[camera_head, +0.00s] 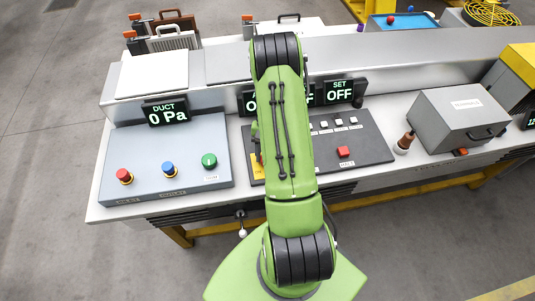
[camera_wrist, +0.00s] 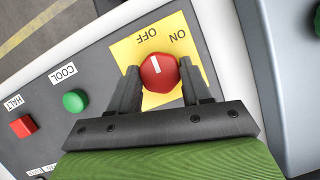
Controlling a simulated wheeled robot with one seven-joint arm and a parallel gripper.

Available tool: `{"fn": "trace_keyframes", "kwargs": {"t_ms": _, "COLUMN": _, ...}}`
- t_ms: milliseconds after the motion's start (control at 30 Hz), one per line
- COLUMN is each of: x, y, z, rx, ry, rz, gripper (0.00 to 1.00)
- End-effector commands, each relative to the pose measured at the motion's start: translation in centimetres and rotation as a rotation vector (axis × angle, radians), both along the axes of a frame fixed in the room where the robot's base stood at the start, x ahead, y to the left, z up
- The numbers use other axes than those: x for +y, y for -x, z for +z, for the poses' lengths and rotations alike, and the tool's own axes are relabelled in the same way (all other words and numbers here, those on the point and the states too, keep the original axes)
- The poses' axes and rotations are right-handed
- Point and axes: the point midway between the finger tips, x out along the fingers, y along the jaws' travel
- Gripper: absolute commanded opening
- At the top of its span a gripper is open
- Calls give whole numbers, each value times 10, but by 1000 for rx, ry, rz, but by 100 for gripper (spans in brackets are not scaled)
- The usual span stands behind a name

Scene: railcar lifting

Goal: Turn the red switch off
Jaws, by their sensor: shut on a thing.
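The red switch (camera_wrist: 158,72) is a faceted knob with a white mark, on a yellow plate (camera_wrist: 128,48) lettered OFF and ON. In the wrist view its white mark points up, closer to the OFF lettering than to ON. My gripper (camera_wrist: 160,75) is shut on the red switch, one dark finger on each side. In the head view my green arm hides the switch and the gripper; only a sliver of the yellow plate (camera_head: 256,171) shows at the arm's left. A display (camera_head: 339,91) there reads SET OFF.
The same panel has a green COOL button (camera_wrist: 74,101) and a red HALT button (camera_wrist: 23,126). In the head view, a panel with red, blue and green buttons (camera_head: 168,169) lies left, under a DUCT 0 Pa display (camera_head: 167,111). A grey box (camera_head: 459,118) stands right.

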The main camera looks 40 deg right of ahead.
Motion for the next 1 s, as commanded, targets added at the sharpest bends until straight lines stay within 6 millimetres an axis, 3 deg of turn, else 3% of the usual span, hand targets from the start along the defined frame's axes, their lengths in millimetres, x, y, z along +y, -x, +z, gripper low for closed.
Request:
{"fn": "trace_keyframes", "kwargs": {"t_ms": 700, "x": 0, "y": -2, "z": 1, "rx": -4, "ry": 3, "rz": 74, "gripper": 18}}
{"fn": "trace_keyframes", "kwargs": {"t_ms": 733, "x": 0, "y": -2, "z": 1, "rx": -4, "ry": 3, "rz": 74, "gripper": 52}}
{"fn": "trace_keyframes", "kwargs": {"t_ms": 867, "x": 0, "y": -1, "z": 0, "rx": -3, "ry": 2, "rz": 73, "gripper": 72}}
{"fn": "trace_keyframes", "kwargs": {"t_ms": 1000, "x": 0, "y": -1, "z": 0, "rx": -3, "ry": 2, "rz": 72, "gripper": 74}}
